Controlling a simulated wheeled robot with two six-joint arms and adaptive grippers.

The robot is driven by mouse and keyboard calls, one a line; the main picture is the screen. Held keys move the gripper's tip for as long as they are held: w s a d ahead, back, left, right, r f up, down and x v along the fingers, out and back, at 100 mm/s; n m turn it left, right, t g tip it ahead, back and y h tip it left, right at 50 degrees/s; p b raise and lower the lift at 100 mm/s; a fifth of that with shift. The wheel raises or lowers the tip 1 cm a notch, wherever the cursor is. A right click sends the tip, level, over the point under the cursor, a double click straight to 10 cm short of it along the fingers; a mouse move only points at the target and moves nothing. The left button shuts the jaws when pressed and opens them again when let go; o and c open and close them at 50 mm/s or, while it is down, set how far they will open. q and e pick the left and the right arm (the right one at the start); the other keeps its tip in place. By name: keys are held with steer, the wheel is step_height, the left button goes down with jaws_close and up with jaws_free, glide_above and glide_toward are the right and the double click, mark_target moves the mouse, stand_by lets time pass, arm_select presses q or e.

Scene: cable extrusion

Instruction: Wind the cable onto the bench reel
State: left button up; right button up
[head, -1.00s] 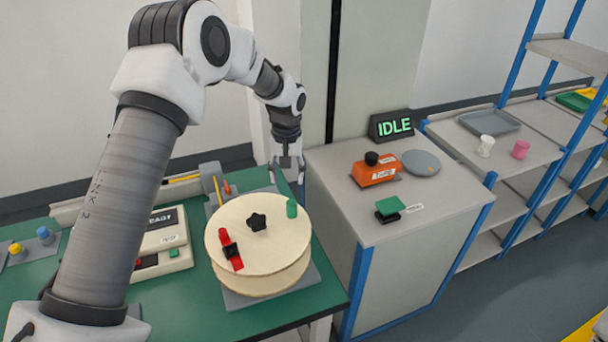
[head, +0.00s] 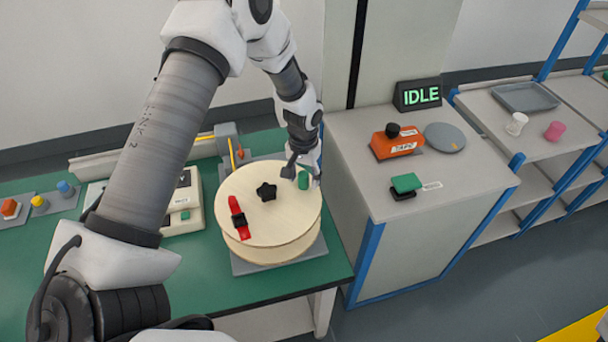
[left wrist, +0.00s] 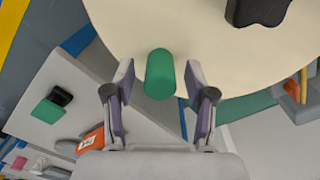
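The bench reel (head: 240,205) is a pale wooden spool on a grey base on the green bench. Its top flange carries a black star knob (head: 266,191), a red clip (head: 237,218) and an upright green handle (head: 304,180). My left gripper (head: 302,174) is over the right edge of the flange at the green handle. In the left wrist view the open fingers (left wrist: 152,90) stand on either side of the green handle (left wrist: 160,74), with gaps showing. No cable can be made out on the reel. My right gripper is not in view.
A grey cabinet right of the bench holds an orange tape dispenser (head: 396,142), a grey disc (head: 445,137), a green-topped block (head: 405,184) and an IDLE display (head: 418,95). A boxed device (head: 187,205) stands left of the reel. Shelving is at the far right.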

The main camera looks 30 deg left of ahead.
arm_select(q)
steer(key=shift+s+r, duration=0.1)
steer(key=shift+s, duration=0.1)
steer(key=c, duration=0.5)
jaws_close()
steer(key=shift+w+a, duration=0.15)
steer(key=shift+a, duration=0.05)
